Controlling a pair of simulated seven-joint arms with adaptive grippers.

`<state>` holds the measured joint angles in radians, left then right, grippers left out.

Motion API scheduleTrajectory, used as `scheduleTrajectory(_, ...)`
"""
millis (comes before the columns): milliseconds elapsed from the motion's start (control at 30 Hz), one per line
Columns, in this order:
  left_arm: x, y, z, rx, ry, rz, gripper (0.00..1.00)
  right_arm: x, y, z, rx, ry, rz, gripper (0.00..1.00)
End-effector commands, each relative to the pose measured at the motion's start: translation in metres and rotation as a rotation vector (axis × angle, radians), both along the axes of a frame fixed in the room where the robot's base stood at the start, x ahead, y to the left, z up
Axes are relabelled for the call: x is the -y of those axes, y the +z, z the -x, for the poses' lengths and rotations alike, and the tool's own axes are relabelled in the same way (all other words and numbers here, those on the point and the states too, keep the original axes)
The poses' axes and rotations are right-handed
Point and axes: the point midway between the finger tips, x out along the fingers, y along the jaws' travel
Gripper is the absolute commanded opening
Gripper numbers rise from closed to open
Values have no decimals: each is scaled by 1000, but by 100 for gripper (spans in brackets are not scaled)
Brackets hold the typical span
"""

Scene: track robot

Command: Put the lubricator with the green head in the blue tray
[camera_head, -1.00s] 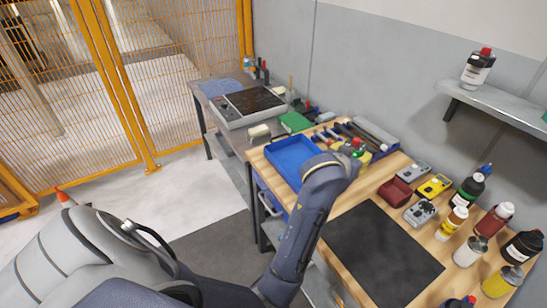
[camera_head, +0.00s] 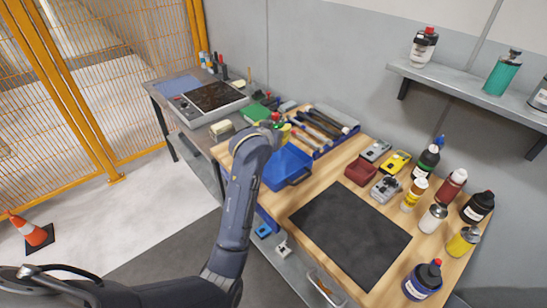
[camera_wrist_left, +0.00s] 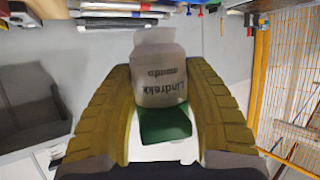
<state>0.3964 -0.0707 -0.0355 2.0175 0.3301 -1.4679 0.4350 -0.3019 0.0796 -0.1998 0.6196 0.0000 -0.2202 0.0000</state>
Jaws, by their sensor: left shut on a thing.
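The lubricator (camera_wrist_left: 160,80) is a pale bottle with dark lettering and a green head (camera_wrist_left: 165,122). In the left wrist view it sits between the two yellow fingers of my left gripper (camera_wrist_left: 160,92), which are shut on it. In the head view my left gripper (camera_head: 284,130) is partly hidden behind my wrist, just beyond the far side of the blue tray; its held bottle is hard to make out there. The blue tray (camera_head: 284,166) lies on the wooden bench, its left part hidden by my arm. Its visible floor looks empty. My right gripper is not in view.
A rack of tools (camera_head: 320,125) stands behind the tray. A wall shelf (camera_head: 465,90) holds more bottles. A grey side table (camera_head: 195,105) stands at the left.

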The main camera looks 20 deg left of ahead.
Motion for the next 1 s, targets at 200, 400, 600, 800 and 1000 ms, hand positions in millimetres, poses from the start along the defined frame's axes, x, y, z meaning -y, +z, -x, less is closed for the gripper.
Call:
scheduleTrajectory(200,-1,-48,1,-3,0,-2,8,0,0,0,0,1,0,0)
scheduleTrajectory(400,0,-74,0,0,0,-1,8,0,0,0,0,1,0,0)
scheduleTrajectory(600,0,-82,0,2,1,0,8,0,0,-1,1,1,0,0)
scheduleTrajectory(800,0,-104,0,-1,1,-1,8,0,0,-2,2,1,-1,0)
scheduleTrajectory(1000,0,-122,0,0,0,0,8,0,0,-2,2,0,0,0)
